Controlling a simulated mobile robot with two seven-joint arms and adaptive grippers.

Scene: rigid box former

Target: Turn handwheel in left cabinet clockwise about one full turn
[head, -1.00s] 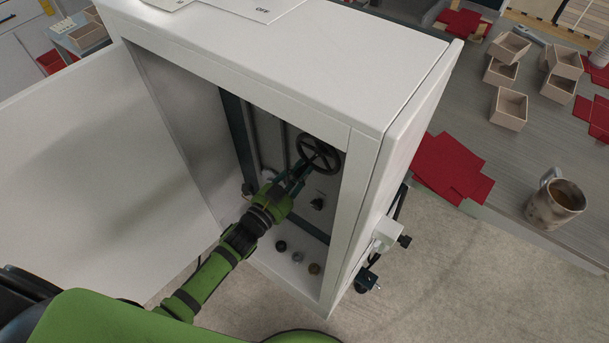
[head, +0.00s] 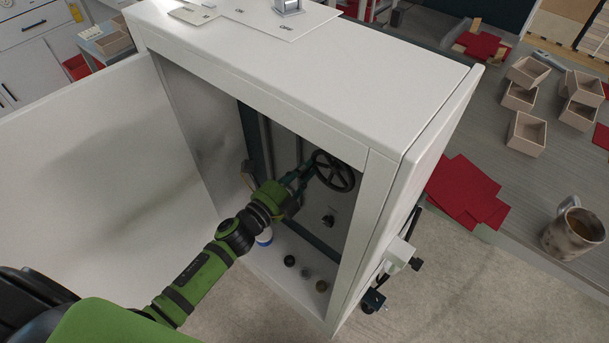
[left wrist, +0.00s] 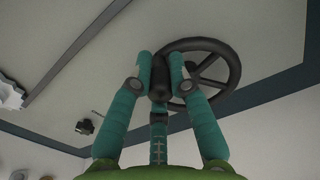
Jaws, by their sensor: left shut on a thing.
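The black spoked handwheel (head: 335,171) is on the back panel inside the open white cabinet (head: 275,68). My left gripper (head: 304,174) reaches into the cabinet and is at the left side of the wheel's rim. In the left wrist view, the handwheel (left wrist: 208,68) shows at the upper middle. The fingers hide part of the rim there. My right gripper is in neither view.
The cabinet's open door (head: 85,160) is at the left. A knob (head: 328,220) is below the wheel, and several small round parts are on the cabinet floor. The table at the right holds a mug (head: 573,232), red sheets (head: 467,192) and small boxes (head: 526,133).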

